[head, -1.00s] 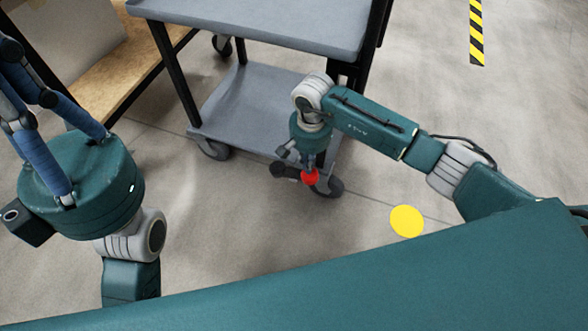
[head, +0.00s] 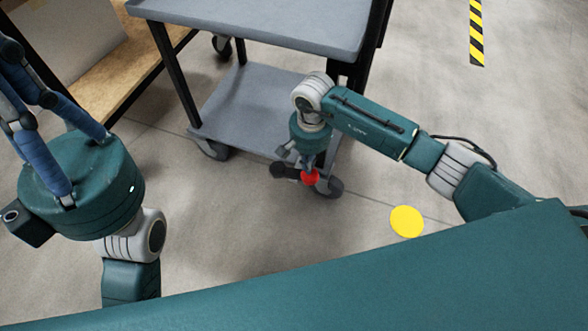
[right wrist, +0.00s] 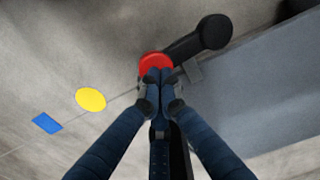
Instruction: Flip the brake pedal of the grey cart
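The grey cart (head: 250,95) stands ahead with a top and a lower shelf on black legs and caster wheels. Its red brake pedal (head: 310,177) is low, at the near right caster (head: 331,187). It also shows in the right wrist view (right wrist: 155,63). My right gripper (right wrist: 155,82) points down at the pedal. Its two blue fingers are together, with the tips at the pedal's near edge. They seem to touch it, but the contact itself is hidden. My left gripper (head: 20,85) is raised at the far left, far from the cart, its fingertips partly out of frame.
A wooden shelf or bench (head: 125,65) with a box (head: 70,40) stands left of the cart. A yellow disc (head: 407,221) lies on the floor to the right; a blue patch (right wrist: 46,124) shows near it in the wrist view.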

